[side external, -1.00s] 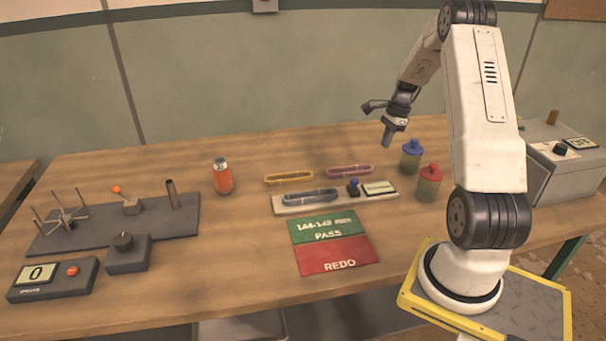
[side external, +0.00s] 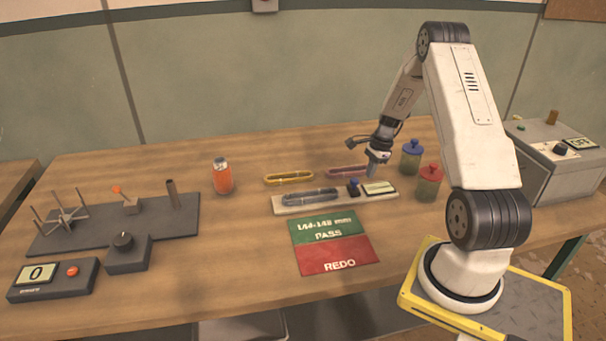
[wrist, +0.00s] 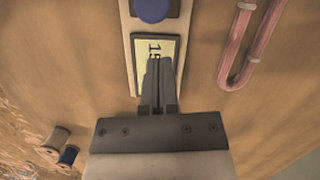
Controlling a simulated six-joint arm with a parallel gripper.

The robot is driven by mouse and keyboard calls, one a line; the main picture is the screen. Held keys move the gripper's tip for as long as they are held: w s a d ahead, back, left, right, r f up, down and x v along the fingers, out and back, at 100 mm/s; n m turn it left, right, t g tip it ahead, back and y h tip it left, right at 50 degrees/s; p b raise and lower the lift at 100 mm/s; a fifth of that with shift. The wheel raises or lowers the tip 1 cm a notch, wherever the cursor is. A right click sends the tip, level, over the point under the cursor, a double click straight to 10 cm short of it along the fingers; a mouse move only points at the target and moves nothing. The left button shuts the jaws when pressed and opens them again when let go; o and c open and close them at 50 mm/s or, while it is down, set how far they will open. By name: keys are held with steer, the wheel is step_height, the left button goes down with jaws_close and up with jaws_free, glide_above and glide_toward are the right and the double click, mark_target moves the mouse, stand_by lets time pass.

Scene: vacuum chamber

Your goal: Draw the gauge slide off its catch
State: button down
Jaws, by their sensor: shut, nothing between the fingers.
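The gauge (side external: 290,207) is a pale narrow board with a dark grey loop (side external: 310,196), a blue-knobbed slide (side external: 352,187) and a small display (side external: 380,187) at its right end. In the wrist view the blue knob (wrist: 152,8) is cut by the top edge, and the display (wrist: 143,50) is partly covered by my fingers. My gripper (side external: 372,175) is shut and empty, pointing down over the display end, to the right of the knob. The wrist view shows its fingers (wrist: 159,62) together. I cannot tell the catch apart.
A pink loop (side external: 342,171) and a yellow loop (side external: 289,179) lie behind the gauge. Blue-lidded (side external: 411,158) and red-lidded (side external: 429,184) jars stand close right of my gripper. A green and red mat (side external: 330,240) lies in front. An orange jar (side external: 222,177) stands left.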

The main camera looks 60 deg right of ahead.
steer(key=shift+w+a+f, duration=0.15)
steer(key=shift+w+a, duration=0.5)
steer(key=shift+a, duration=0.25)
